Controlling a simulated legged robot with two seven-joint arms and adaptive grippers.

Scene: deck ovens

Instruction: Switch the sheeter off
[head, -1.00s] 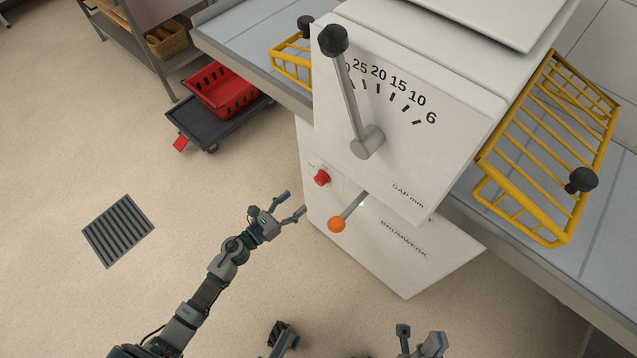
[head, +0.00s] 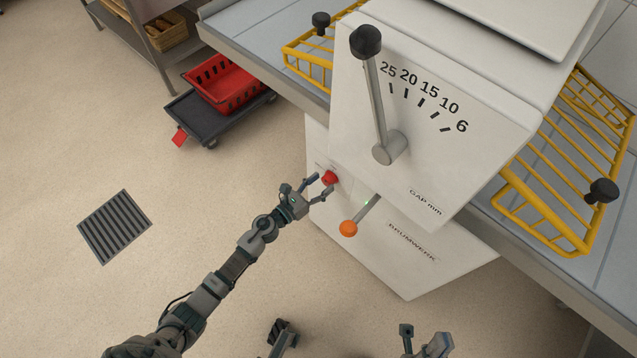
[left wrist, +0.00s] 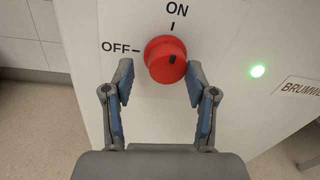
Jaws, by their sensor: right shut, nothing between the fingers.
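The sheeter (head: 430,190) is a white machine with a red round switch knob (head: 330,178) on its lower front. In the left wrist view the knob (left wrist: 166,60) has a dark mark near its upper right, closer to the ON label above than to OFF at its left. A green light (left wrist: 257,71) glows to its right. My left gripper (head: 322,187) is open in front of the knob; its blue-padded fingers (left wrist: 160,80) stand on either side with visible gaps. My right gripper (head: 430,343) is shut and empty, partly cut off at the bottom edge.
Yellow wire guards (head: 545,215) flank the machine. A red crate (head: 225,85) sits on a dark dolly. Floor at left is open.

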